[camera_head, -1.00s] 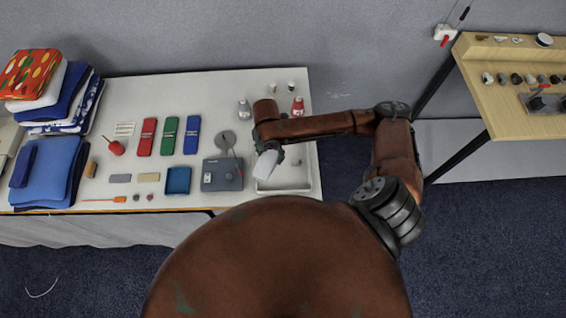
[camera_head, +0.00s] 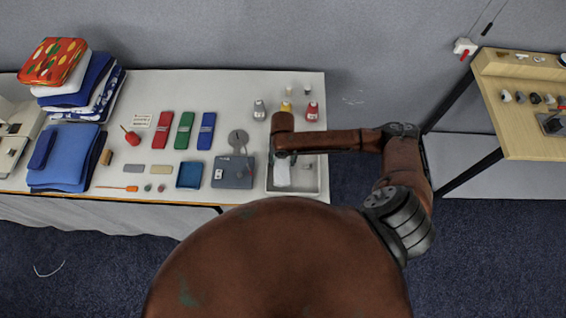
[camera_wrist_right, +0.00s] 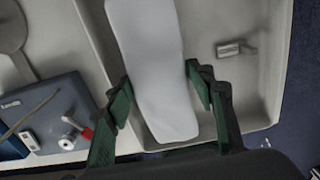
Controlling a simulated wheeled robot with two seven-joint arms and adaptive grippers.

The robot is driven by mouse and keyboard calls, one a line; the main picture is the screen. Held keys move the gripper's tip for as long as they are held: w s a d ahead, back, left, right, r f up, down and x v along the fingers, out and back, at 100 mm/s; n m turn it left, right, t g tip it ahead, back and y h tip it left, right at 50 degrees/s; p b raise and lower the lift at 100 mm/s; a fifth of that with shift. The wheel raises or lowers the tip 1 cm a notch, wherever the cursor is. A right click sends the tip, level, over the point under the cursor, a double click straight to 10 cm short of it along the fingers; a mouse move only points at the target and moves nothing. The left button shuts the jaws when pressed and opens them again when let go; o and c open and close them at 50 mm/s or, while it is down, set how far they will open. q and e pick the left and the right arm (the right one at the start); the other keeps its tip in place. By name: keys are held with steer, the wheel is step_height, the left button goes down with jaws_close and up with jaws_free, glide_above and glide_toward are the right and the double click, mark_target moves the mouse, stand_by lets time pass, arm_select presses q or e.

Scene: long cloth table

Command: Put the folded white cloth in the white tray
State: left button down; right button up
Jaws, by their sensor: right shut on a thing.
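The folded white cloth (camera_head: 282,173) is a pale, narrow slab over the left part of the white tray (camera_head: 308,187), at the right end of the table. In the right wrist view the cloth (camera_wrist_right: 155,65) lies lengthwise between the green fingers of my right gripper (camera_wrist_right: 160,82), which is shut on it. The tray's floor (camera_wrist_right: 222,85) shows beside it. I cannot tell whether the cloth touches the tray floor. In the head view the right gripper (camera_head: 284,158) is mostly hidden under its wrist. My left gripper is not in view.
A small metal piece (camera_wrist_right: 235,48) is in the tray, right of the cloth. A grey box (camera_head: 233,171) with a red-tipped part stands just left of the tray. Small bottles (camera_head: 312,111) stand behind it. Folded textiles (camera_head: 65,155) are stacked far left.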

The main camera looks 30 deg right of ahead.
mark_target(283, 162)
step_height(283, 162, down, 2)
steer(key=shift+f, duration=0.1)
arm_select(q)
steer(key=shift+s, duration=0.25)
arm_select(e)
steer(key=shift+f, duration=0.1)
steer(key=o, duration=0.9)
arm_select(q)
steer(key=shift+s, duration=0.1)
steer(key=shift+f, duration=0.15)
arm_select(e)
step_height(283, 162, up, 12)
steer(key=shift+r, duration=0.15)
